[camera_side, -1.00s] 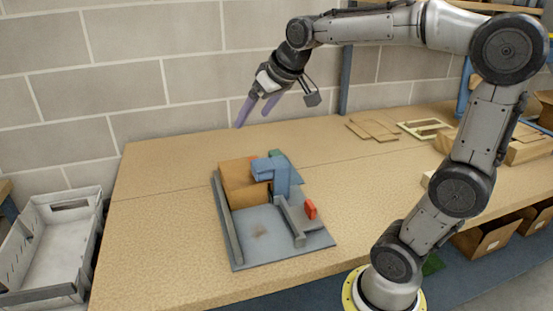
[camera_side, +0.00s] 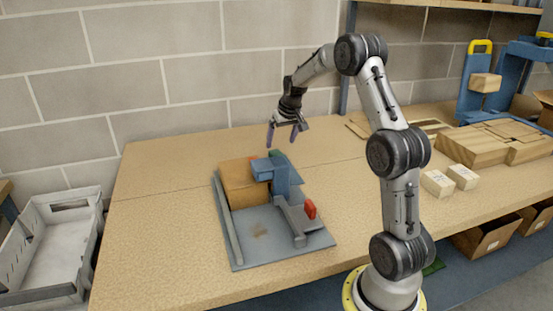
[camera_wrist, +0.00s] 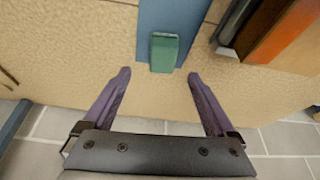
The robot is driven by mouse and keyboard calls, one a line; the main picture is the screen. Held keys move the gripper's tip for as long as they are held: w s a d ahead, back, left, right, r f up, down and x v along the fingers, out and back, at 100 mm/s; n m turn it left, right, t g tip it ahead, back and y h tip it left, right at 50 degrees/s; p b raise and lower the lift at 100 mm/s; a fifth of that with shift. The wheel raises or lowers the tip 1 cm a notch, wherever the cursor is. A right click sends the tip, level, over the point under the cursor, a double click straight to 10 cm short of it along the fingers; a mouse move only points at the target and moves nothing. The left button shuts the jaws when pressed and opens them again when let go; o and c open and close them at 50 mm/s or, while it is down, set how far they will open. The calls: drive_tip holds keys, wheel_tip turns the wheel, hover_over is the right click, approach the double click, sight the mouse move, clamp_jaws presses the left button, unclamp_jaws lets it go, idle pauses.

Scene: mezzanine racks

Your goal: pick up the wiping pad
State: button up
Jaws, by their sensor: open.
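The wiping pad appears to be the small green block (camera_wrist: 164,52). In the wrist view it sits at the near end of a blue part (camera_wrist: 170,15), ahead of and between the fingertips. My gripper (camera_side: 282,139) points down above the back of the fixture. Its two purple fingers (camera_wrist: 158,75) are spread and empty, apart from the block.
A grey fixture plate (camera_side: 285,251) holds a brown block (camera_side: 240,184), a blue clamp-like part (camera_side: 281,181) and a red piece (camera_side: 310,209). A white crate (camera_side: 62,245) stands at left, wooden blocks (camera_side: 470,147) at right. The table's left part is clear.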

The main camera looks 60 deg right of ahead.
sight(277, 153)
drive_tip(key=shift+x, duration=3.9)
drive_tip(key=shift+w+a, duration=0.15)
drive_tip(key=shift+a, duration=0.05)
clamp_jaws()
drive_tip(key=shift+r, duration=0.15)
drive_tip(key=shift+r, duration=0.5)
wheel_tip(277, 153, up, 2)
drive_tip(key=shift+r, duration=0.2)
drive_tip(key=s+a+r, duration=0.9)
drive_tip(key=s, duration=0.1)
drive_tip(key=shift+s+r, duration=0.2)
drive_tip(key=shift+s, duration=0.2)
